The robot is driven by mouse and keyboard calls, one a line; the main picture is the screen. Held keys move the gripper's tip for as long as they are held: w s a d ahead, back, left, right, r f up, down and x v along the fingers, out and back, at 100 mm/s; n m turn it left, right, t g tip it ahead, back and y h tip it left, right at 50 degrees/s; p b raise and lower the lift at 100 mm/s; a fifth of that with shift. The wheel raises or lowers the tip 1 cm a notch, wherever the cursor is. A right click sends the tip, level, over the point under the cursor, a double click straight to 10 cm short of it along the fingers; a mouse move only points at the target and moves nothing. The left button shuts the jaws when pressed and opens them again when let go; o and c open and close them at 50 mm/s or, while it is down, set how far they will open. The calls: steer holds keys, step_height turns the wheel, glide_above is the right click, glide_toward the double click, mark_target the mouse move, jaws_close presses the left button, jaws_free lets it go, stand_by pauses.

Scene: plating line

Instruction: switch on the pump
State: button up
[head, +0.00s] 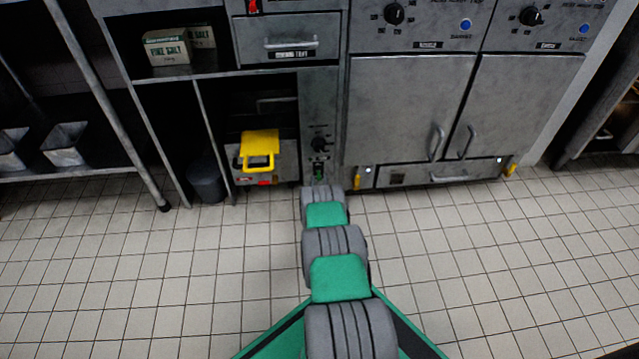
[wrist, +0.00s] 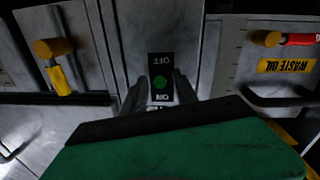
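The pump switch is a dark plate (wrist: 160,65) with a round green part (wrist: 160,84) in its middle. In the wrist view its lettering is upside down, with OFF at the top edge and ON at the bottom edge. I cannot tell which way the switch is set. In the head view the green switch (head: 319,169) is low on the narrow grey panel, just beyond the end of my arm. My gripper (wrist: 160,80) faces the plate. Its two grey fingers are apart, one on each side of the plate, with nothing held; contact is unclear.
A black knob (head: 320,145) sits above the switch. A yellow-topped unit (head: 259,150) stands beside the panel. The tiled floor (head: 160,270) is clear.

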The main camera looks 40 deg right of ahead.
mark_target(319, 174)
jaws_close()
stand_by(0.3)
steer(key=shift+r, duration=0.15)
steer(key=shift+r+g+p, duration=0.25)
steer(key=shift+g+p, duration=0.05)
steer(key=shift+p, duration=0.15)
steer(key=r+g+y+p, duration=0.1)
steer(key=g+y+p, duration=0.1)
steer(key=shift+r+p, duration=0.25)
steer(key=shift+p, duration=0.05)
steer(key=shift+w+r+g+y+p, duration=0.1)
steer(key=shift+r+g+y+p, duration=0.2)
steer(key=shift+g+y, duration=0.45)
steer(key=shift+r+g+y+p, duration=0.15)
steer(key=shift+g+y+p, duration=0.25)
steer(key=shift+g, duration=0.65)
